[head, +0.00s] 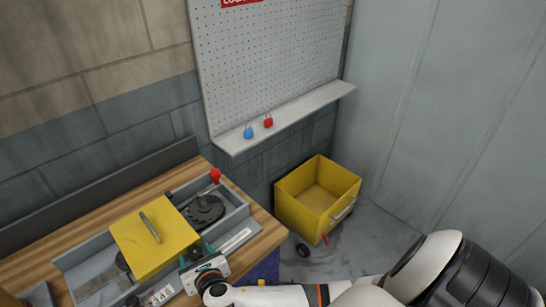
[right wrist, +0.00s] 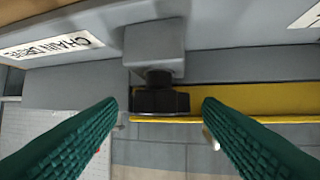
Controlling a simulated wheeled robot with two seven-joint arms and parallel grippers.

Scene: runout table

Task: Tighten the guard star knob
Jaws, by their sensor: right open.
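The black star knob (right wrist: 160,100) sits on a short dark stem under a grey block in the right wrist view. My right gripper (right wrist: 160,108) is open, with one green ridged finger on each side of the knob and a visible gap to it on both sides. In the head view my right gripper (head: 197,251) is at the front of the machine beside the yellow guard (head: 140,252), which has a bar handle on top. My left gripper is not in view.
The grey machine tray (head: 85,250) on the wooden bench (head: 262,230) holds a dark round part and a red-ball lever (head: 215,175). A yellow bin (head: 300,208) stands on the floor. A shelf (head: 300,107) with a blue and a red padlock juts from the pegboard.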

